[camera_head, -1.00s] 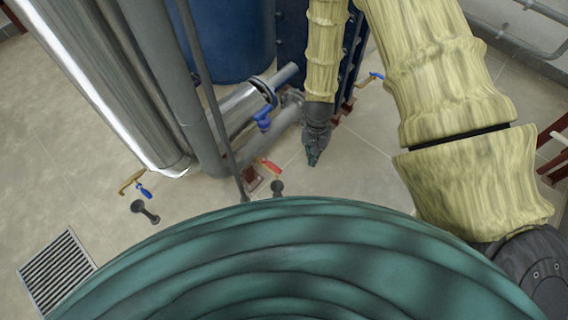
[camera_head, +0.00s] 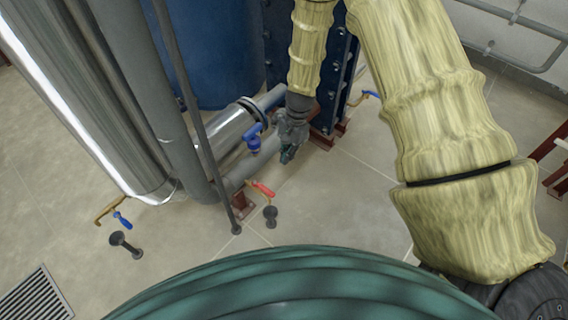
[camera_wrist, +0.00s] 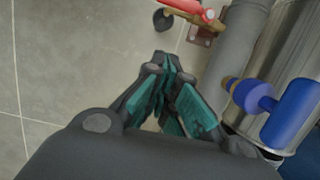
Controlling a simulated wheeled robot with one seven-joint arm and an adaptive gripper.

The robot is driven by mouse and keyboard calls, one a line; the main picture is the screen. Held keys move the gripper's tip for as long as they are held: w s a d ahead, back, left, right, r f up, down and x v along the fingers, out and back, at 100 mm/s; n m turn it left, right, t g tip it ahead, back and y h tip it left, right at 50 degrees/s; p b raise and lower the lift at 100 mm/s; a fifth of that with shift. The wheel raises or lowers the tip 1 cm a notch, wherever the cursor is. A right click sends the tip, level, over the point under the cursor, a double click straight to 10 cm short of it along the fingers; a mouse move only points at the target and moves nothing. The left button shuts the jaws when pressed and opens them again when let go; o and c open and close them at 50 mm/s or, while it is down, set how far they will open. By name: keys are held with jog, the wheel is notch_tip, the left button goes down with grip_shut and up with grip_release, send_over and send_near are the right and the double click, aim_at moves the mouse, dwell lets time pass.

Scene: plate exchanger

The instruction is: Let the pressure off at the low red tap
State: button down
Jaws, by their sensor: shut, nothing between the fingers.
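The low red tap (camera_head: 263,189) is a small red lever on a brass valve near the floor, by the lower end of a grey pipe. In the wrist view the red lever (camera_wrist: 190,8) shows at the top edge, partly cut off. My gripper (camera_head: 286,157) is above and to the right of the red tap in the head view, apart from it. In the wrist view my gripper (camera_wrist: 164,75) has its teal-padded fingers together, with nothing between them, and the red lever lies beyond the tips.
A blue valve handle (camera_head: 253,137) sits on the pipework beside my gripper; it is large at the right of the wrist view (camera_wrist: 290,112). Another blue-handled tap (camera_head: 122,219) is at left, a third (camera_head: 371,94) behind. A dark floor drain cup (camera_head: 270,213) stands by the red tap.

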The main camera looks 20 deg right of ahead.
aim_at(263, 188)
jog(key=s+a+f+b, duration=0.3)
jog(key=a+f+b, duration=0.1)
jog(key=f, duration=0.4)
jog(key=shift+a+f, duration=0.15)
jog(key=shift+a, duration=0.5)
